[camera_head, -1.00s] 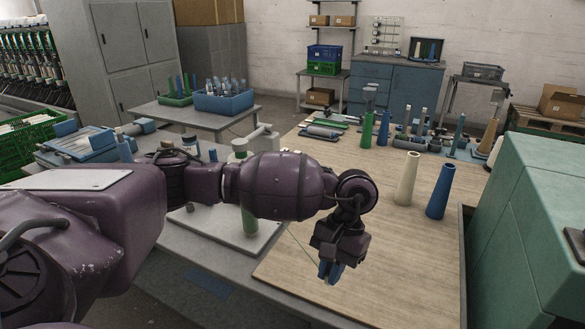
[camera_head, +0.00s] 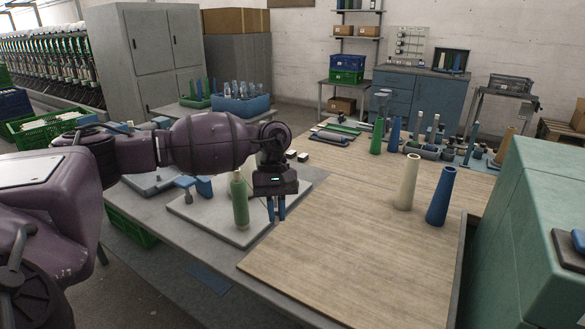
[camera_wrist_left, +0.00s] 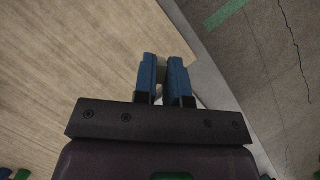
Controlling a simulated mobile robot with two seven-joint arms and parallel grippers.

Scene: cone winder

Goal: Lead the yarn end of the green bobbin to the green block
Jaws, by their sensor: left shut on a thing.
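The green bobbin (camera_head: 240,203) stands upright on a pale board (camera_head: 224,232) at the left of the worktop, in the head view. My left gripper (camera_head: 276,212) is just right of it, pointing down, with its blue fingers close together. In the left wrist view the fingers (camera_wrist_left: 162,82) show a narrow gap with something small and pale in it. What I hold is most likely the yarn end; the thread itself is too thin to make out now. I cannot pick out the green block for certain. My right gripper is not in view.
A cream cone (camera_head: 406,183) and a blue cone (camera_head: 441,196) stand on the wooden worktop (camera_head: 345,235). Green and blue cones and fixtures stand farther back. A teal cabinet (camera_head: 535,230) bounds the right side. The wood's front middle is clear.

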